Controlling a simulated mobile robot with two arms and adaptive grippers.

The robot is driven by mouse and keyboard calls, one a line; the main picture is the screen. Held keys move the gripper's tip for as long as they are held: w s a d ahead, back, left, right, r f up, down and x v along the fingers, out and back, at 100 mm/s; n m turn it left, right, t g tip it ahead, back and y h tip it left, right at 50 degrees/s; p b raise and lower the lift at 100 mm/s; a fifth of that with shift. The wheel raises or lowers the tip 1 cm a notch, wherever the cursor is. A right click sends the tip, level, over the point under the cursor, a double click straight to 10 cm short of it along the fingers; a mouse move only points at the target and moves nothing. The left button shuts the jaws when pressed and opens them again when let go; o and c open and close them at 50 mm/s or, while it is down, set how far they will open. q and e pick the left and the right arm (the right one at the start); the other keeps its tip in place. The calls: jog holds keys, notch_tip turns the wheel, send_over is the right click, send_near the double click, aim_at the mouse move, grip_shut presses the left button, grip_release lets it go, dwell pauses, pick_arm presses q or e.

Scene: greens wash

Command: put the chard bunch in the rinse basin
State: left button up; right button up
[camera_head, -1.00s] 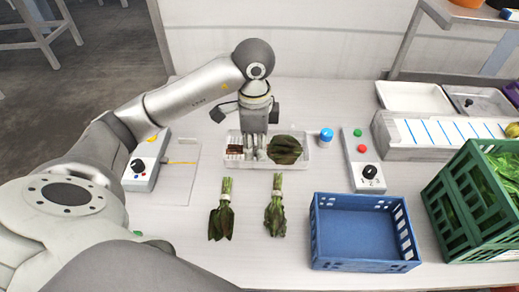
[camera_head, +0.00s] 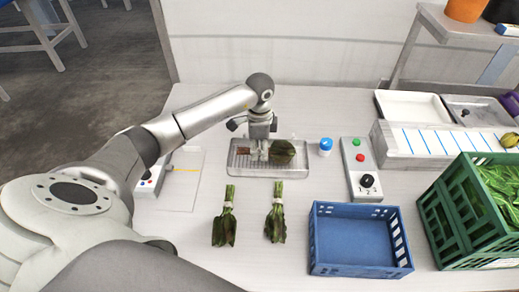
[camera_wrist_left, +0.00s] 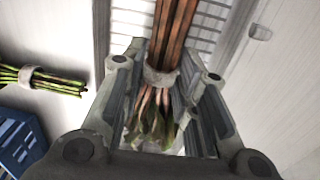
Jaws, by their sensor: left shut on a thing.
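The chard bunch (camera_head: 283,153), with dark green leaves and red-brown stems, is at a clear shallow basin with a slatted bottom (camera_head: 295,171). My left gripper (camera_head: 261,157) is shut on the bunch and points down over the basin. In the left wrist view the chard bunch (camera_wrist_left: 176,38) runs between the fingers of my left gripper (camera_wrist_left: 165,72), with a pale band around its stems. Its leaves are partly hidden by the fingers. I cannot tell whether the bunch touches the basin floor. My right gripper is not in view.
Two banded green bunches (camera_head: 224,228) (camera_head: 275,222) lie in front of the basin. A blue crate (camera_head: 360,272) and a green crate of leaves (camera_head: 445,222) stand to the right. A blue-capped jar (camera_head: 326,147) and a control box (camera_head: 361,170) stand right of the basin.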

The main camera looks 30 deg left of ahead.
pick_arm(q)
jog(key=shift+f, duration=0.75)
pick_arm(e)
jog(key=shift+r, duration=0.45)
pick_arm(q)
jog(key=shift+f, duration=0.1)
jog(key=shift+f, duration=0.15)
jog(key=o, duration=1)
jog(key=shift+o, duration=0.2)
